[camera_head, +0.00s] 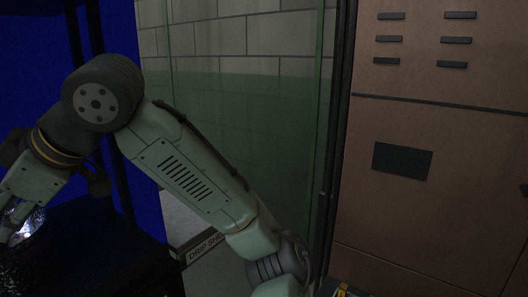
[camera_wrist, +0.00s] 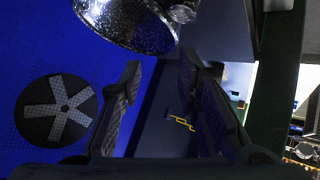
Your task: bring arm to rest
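My arm crosses the left half of the head view, and its far end reaches the left edge, where my gripper is not clearly shown. In the wrist view my gripper (camera_wrist: 160,66) has its two dark fingers spread apart with nothing between them. A shiny, speckled metal vessel, likely a pot (camera_wrist: 128,22), shows at the top of the wrist view beyond the fingertips, cut off by the frame. A gap shows between it and the fingers. A shiny metal thing (camera_head: 30,230) at the left edge of the head view may be the same vessel; my arm partly hides it.
A blue panel (camera_head: 148,130) and dark frame stand at left. A clear, green-edged panel (camera_head: 270,140) stands behind my arm, with a label reading "DRIP SHE…" (camera_head: 208,245) low down. A brown cabinet (camera_head: 440,170) fills the right. A dark disc (camera_wrist: 57,108) with light spokes shows against blue.

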